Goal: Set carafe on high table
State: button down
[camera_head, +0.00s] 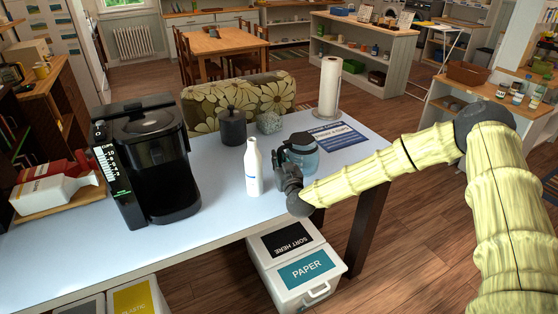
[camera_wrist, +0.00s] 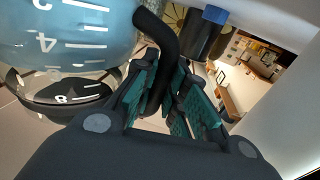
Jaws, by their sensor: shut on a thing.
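The carafe (camera_head: 303,160) is a bluish glass jug with a dark lid, at the right part of the white-topped high table (camera_head: 215,218). My gripper (camera_head: 285,182) is on its near side, by the table's front edge. In the wrist view the carafe (camera_wrist: 75,38) fills the upper left, with white number marks and a black base band. Its curved black handle (camera_wrist: 160,55) runs between my gripper's green-padded fingers (camera_wrist: 168,100), which are shut on it. I cannot tell whether the carafe's base touches the tabletop.
A white bottle (camera_head: 253,168) stands just left of the carafe. A dark canister (camera_head: 232,127), a patterned box (camera_head: 269,122), a paper towel roll (camera_head: 330,88) and a sign (camera_head: 338,135) are behind. A black coffee maker (camera_head: 150,160) stands left. Sorting bins (camera_head: 297,262) are below the front edge.

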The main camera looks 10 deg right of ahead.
jog(key=c, duration=1.5)
grip_release()
jog(key=shift+s+f, duration=0.2)
jog(key=shift+f, duration=0.4)
jog(key=shift+o, duration=0.2)
jog(key=shift+f, duration=0.15)
jog(key=shift+s, duration=0.1)
jog(key=shift+r+p, duration=0.65)
jog(key=s+b, duration=0.1)
jog(key=s, duration=0.2)
jog(key=s+b, duration=0.1)
jog(key=s, duration=0.3)
jog(key=s+d+b, duration=0.1)
jog(key=s, duration=0.3)
jog(key=shift+s+d+r+b, duration=0.1)
jog(key=shift+s+r+b, duration=0.15)
jog(key=shift+b, duration=0.1)
